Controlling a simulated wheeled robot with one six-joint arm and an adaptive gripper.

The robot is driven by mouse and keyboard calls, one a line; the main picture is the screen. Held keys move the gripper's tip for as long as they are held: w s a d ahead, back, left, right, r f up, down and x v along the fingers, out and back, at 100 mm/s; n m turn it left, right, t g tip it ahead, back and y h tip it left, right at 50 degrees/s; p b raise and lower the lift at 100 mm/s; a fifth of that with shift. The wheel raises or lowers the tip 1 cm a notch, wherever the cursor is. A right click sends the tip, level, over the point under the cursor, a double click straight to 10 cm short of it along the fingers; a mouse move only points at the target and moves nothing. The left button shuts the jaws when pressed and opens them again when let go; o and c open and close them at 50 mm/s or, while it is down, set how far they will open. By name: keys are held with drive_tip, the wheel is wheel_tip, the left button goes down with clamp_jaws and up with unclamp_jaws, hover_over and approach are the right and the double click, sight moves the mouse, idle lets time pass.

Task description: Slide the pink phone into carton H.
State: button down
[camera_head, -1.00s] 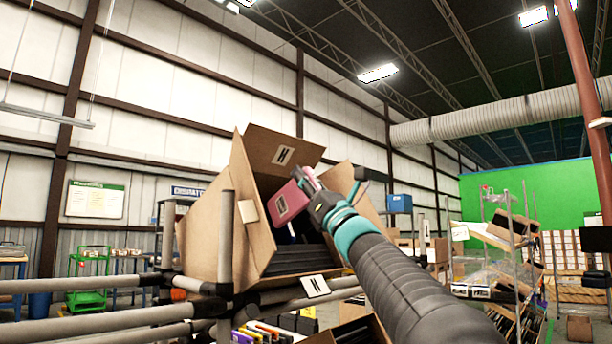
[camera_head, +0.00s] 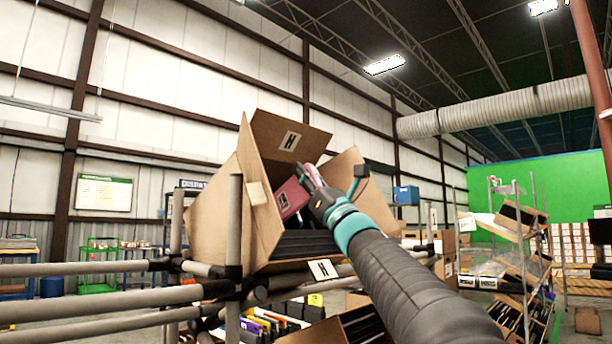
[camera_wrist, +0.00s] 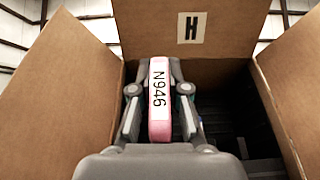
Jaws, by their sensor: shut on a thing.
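The pink phone (camera_head: 291,199) is held in my gripper (camera_head: 309,184), which is shut on it. In the wrist view the phone (camera_wrist: 160,95) stands edge-on between my gripper's fingers (camera_wrist: 160,98), its white label reading N946. Carton H (camera_head: 262,205) is tilted and open, with an H label on its raised back flap (camera_head: 290,141). In the wrist view the flap with the H (camera_wrist: 190,60) rises behind the phone. The phone is at the carton's mouth, in front of the back flap. Its far end is hidden in the wrist view. Dark, slim items (camera_head: 305,243) fill part of the carton.
The carton's side flaps stand open left (camera_wrist: 60,90) and right (camera_wrist: 290,85) of my gripper. Grey rack tubes (camera_head: 120,309) run at lower left. Another open carton (camera_head: 345,328) with dark items sits below. A tilted shelf rack (camera_head: 520,260) stands at right.

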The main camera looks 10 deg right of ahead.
sight(278, 201)
drive_tip(key=shift+w+a+f, duration=0.4)
drive_tip(key=shift+w+a, duration=0.05)
drive_tip(key=shift+w, duration=0.2)
idle(1.0)
drive_tip(key=shift+w+a+f, duration=0.35)
drive_tip(key=shift+w+a, duration=0.05)
drive_tip(key=shift+w, duration=0.15)
drive_tip(key=shift+w+a+f+b, duration=0.15)
drive_tip(key=shift+w+b, duration=0.05)
drive_tip(key=shift+b, duration=0.1)
idle(0.4)
drive_tip(key=shift+w+a+f, duration=0.55)
drive_tip(key=shift+w+a, duration=0.05)
drive_tip(key=shift+w, duration=0.25)
drive_tip(key=shift+w+a+f, duration=0.1)
drive_tip(key=shift+w, duration=0.05)
idle(0.5)
drive_tip(key=shift+w+a+f+b, duration=0.2)
drive_tip(key=shift+w+a+f, duration=0.25)
drive_tip(key=shift+w+f, duration=0.15)
drive_tip(key=shift+w+a+f+b, duration=0.2)
drive_tip(key=shift+w+a+f, duration=0.25)
drive_tip(key=shift+w, duration=0.2)
